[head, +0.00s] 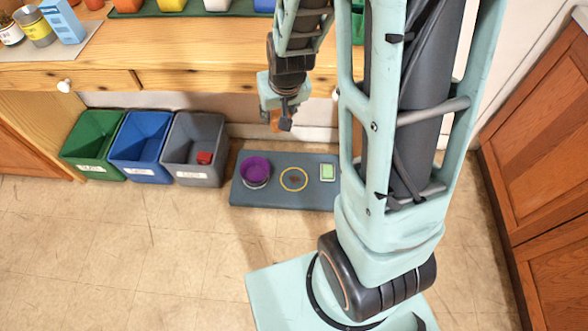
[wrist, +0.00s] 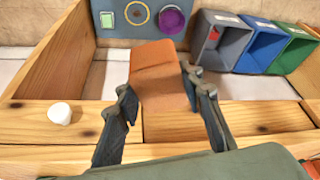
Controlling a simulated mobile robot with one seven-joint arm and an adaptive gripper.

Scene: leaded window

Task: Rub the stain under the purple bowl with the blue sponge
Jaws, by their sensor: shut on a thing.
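My gripper (head: 278,120) is shut on an orange-brown block (wrist: 160,75), held in the air in front of the wooden bench. The block's faces look plain; I cannot tell if it is a sponge. The purple bowl (head: 255,171) stands on the left part of a dark blue-grey mat (head: 262,199) on the floor; it also shows in the wrist view (wrist: 172,19). Whatever is under the bowl is hidden. Beside it, a yellow ring (head: 294,190) surrounds a small dark stain (head: 294,179). I see no blue sponge.
A pale-framed green pad (head: 328,172) lies on the mat's right part. Green (head: 92,145), blue (head: 141,147) and grey (head: 194,150) bins stand left of the mat; the grey one holds a red thing (head: 205,158). The bench (head: 200,55) overhangs behind. The floor in front is clear.

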